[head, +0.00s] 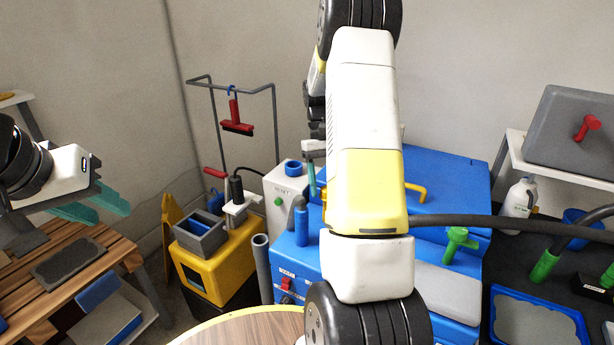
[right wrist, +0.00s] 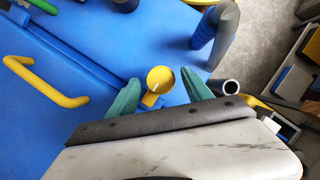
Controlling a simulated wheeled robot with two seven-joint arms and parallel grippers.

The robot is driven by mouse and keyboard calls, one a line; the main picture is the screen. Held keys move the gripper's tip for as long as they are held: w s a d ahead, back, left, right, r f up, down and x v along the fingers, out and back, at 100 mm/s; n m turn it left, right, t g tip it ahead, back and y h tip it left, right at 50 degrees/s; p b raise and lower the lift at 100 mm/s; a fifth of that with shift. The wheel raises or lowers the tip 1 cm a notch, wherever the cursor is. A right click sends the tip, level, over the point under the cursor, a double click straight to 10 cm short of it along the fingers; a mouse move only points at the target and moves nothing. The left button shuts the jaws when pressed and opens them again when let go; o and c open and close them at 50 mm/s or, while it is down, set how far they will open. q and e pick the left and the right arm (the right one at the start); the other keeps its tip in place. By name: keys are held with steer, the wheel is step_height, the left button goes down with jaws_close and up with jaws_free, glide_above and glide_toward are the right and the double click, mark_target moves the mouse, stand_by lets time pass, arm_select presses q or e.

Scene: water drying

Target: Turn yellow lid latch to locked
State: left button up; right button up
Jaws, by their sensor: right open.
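The yellow lid latch (right wrist: 160,80) has a round knob with a short yellow stem below it. It sits by the edge of the blue lid (right wrist: 110,125) in the right wrist view. My right gripper (right wrist: 160,92) is open, with one green finger on each side of the latch; I cannot tell whether either finger touches it. My left gripper (head: 98,205) is open and empty at the left, above the wooden bench.
A yellow handle (right wrist: 45,80) stands on the blue lid, left of the latch. A blue and grey hose (right wrist: 213,40) rises close to the right finger. A yellow bucket (head: 222,262) stands left of the machine, and a grey box (head: 575,130) sits on a shelf at the right.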

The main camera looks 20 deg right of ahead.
steer(key=v, duration=0.7)
steer(key=shift+r, duration=0.35)
steer(key=shift+w, duration=0.1)
steer(key=s+a+r+t, duration=0.5)
steer(key=s+a+r, duration=0.4)
steer(key=r, duration=0.2)
steer(key=s+a+n+t+y, duration=0.1)
steer(key=s+a+t, duration=0.4)
steer(key=s+a, duration=0.3)
steer(key=s, duration=0.4)
steer(key=shift+s+r+n+t+y, duration=0.25)
steer(key=shift+r+n+t+y, duration=0.05)
steer(key=shift+t+y, duration=0.1)
